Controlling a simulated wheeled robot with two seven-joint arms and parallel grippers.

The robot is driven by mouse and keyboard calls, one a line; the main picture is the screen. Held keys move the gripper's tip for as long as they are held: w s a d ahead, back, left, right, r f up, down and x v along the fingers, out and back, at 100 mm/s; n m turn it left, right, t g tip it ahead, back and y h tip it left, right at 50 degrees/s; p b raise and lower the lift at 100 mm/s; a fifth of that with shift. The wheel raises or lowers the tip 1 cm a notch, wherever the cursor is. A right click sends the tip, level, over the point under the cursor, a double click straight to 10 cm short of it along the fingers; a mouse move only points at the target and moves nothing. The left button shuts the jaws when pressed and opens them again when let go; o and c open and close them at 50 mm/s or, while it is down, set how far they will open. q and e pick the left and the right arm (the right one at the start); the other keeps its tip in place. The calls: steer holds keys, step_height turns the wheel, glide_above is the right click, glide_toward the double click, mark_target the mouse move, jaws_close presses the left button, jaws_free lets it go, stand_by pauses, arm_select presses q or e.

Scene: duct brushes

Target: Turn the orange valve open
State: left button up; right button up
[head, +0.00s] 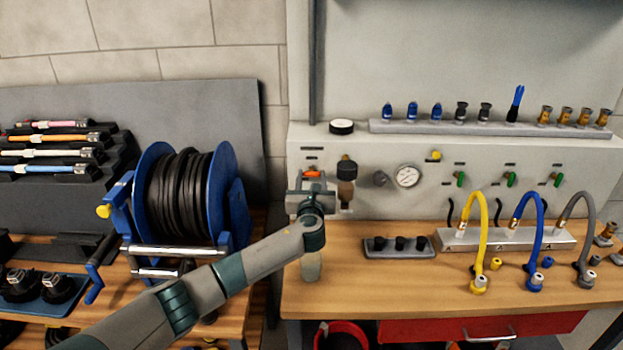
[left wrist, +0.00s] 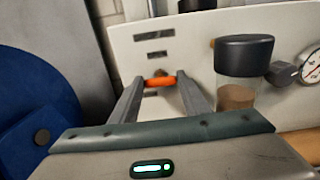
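The orange valve (head: 312,174) is a small orange handle on the left part of the grey panel. In the left wrist view the orange valve (left wrist: 159,82) lies level between the fingertips of my left gripper (left wrist: 158,84). The fingers stand apart, one at each end of the handle; I cannot tell whether they touch it. In the head view my left gripper (head: 311,188) is at the panel just below and in front of the valve, partly covering it. My right gripper is in neither view.
A filter with a black cap (head: 347,168) sits close to the right of the valve, then a round gauge (head: 407,176). A blue hose reel (head: 180,195) stands to the left. Yellow, blue and grey hoses (head: 483,235) arch over the bench at right.

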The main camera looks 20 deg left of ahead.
arm_select(q)
steer(key=shift+n, duration=0.3)
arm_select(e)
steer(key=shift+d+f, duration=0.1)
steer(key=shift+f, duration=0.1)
arm_select(q)
steer(key=n, duration=0.1)
steer(key=n+b, duration=0.2)
steer(key=n, duration=0.1)
steer(key=shift+f, duration=0.25)
steer(key=n+b, duration=0.3)
steer(key=n, duration=0.3)
steer(key=shift+a+n+b, duration=0.15)
steer(key=shift+n+b, duration=0.15)
steer(key=shift+b, duration=0.1)
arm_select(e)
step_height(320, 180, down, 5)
arm_select(q)
steer(key=n+b, duration=0.2)
steer(key=n, duration=0.4)
steer(key=shift+s+a+f+b, duration=0.1)
steer(key=shift+b, duration=0.3)
steer(key=shift+n, duration=0.5)
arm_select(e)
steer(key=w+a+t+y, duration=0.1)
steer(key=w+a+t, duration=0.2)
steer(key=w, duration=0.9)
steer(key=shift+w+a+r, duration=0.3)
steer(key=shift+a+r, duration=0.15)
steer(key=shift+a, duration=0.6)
